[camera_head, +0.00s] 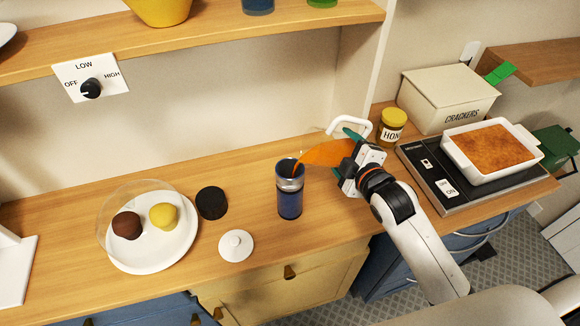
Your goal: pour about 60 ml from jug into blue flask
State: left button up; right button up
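The blue flask (290,203) stands upright and uncapped on the wooden counter, with a metallic collar below its dark rim. The clear jug (325,153) holds orange liquid and is tilted left, its spout over the flask's mouth. Orange liquid shows at the spout and in the flask's opening; the level inside the flask is hidden. My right gripper (346,157) is shut on the jug, beside its white handle, and holds it above the counter. My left gripper is not in view.
A black disc (212,202) and a white knobbed lid (236,245) lie left of the flask. A white plate (150,257) carries brown and yellow items under a clear dome. A honey jar (392,125), crackers box (445,98) and hotplate (440,187) with a baking dish stand right.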

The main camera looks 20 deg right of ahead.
jog(key=shift+r, duration=0.2)
dwell(0.3)
notch_tip(320, 180, down, 4)
jog(key=shift+r+m+y+b, duration=0.1)
jog(key=shift+m+y+b, duration=0.65)
jog(key=shift+m, duration=0.45)
jog(key=shift+m+t, duration=0.3)
jog(key=shift+m, duration=0.1)
jog(key=shift+a+f+m+y+b, duration=0.1)
jog(key=shift+f+m+y+b, duration=0.15)
jog(key=shift+f+m+b, duration=0.3)
jog(key=shift+f, duration=0.1)
jog(key=shift+d+f+m+t+y+b, duration=0.25)
jog(key=shift+d+f+m+t+b, duration=0.15)
jog(key=shift+f+m+b, duration=0.55)
jog(key=shift+d+f+m+t+y+b, duration=0.3)
jog(key=shift+f+m+b, duration=0.5)
jog(key=shift+m, duration=0.4)
jog(key=shift+d+f+m+t+y+b, duration=0.4)
jog(key=shift+f+m+b, duration=0.3)
jog(key=shift+m+b, duration=0.4)
